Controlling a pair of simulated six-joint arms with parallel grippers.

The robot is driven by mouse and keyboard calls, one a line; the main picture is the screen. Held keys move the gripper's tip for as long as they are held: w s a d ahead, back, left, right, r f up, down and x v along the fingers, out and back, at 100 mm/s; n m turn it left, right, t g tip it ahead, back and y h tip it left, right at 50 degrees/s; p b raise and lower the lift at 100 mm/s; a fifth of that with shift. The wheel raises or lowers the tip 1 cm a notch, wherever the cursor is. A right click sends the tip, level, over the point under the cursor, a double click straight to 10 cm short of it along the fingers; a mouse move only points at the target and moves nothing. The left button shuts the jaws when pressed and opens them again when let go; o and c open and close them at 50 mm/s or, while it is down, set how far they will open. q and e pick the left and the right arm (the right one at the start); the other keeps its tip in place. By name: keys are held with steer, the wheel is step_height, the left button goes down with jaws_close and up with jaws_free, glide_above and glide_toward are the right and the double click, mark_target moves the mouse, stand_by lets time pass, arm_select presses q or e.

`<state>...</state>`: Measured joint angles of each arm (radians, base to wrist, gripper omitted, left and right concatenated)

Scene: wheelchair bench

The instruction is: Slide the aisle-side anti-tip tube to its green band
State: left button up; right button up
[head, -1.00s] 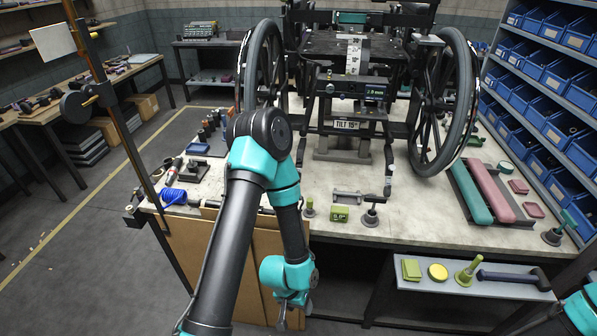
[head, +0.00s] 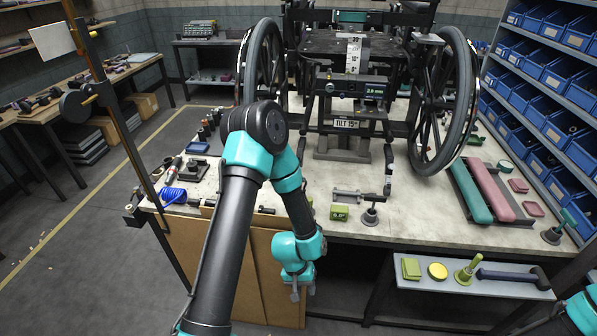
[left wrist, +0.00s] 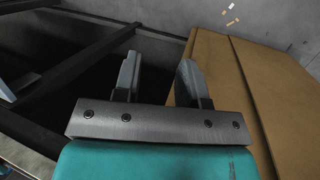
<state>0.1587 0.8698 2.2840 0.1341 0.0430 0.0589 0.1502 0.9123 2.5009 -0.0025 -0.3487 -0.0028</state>
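The wheelchair (head: 352,45) stands raised on the bench with its two large wheels to either side. One thin dark tube (head: 388,160) hangs at its lower right, bent at its foot. A matching tube on the left is partly hidden by my left arm. I cannot tell which is the aisle-side anti-tip tube, and no green band is clear. My left gripper (head: 303,291) hangs below the bench's front edge, well apart from the tubes. In the left wrist view its two fingers (left wrist: 159,80) are spread with nothing between them. My right gripper is out of view.
The bench top (head: 430,212) holds a green gauge box (head: 339,212), a small dark stand (head: 371,215) and teal and pink pads (head: 488,190). A low shelf (head: 430,284) carries a hammer (head: 514,276). Brown panels (head: 225,262) lean beside my left gripper. Blue bins stand at right.

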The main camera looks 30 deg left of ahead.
arm_select(q)
steer(key=w+r+n+g+h, duration=0.2)
steer(key=w+r+n+h, duration=0.15)
steer(key=w+r, duration=1.2)
steer(key=w+a+r+m+t+y, duration=0.1)
steer(key=w+a+r+y, duration=0.3)
steer(key=a+r, duration=0.6)
steer(key=w+a+r+m+t+y, duration=0.1)
steer(key=w+a+r+m+y, duration=0.1)
steer(key=w+a+r, duration=0.7)
step_height(320, 180, up, 3)
steer(key=shift+w+a+f+t+y, duration=0.15)
steer(key=shift+a+t+y, duration=0.15)
steer(key=shift+a+y, duration=0.45)
steer(key=shift+d+f, duration=0.1)
steer(key=shift+d, duration=0.1)
step_height(320, 180, down, 17)
steer(key=shift+f, duration=0.15)
jaws_close()
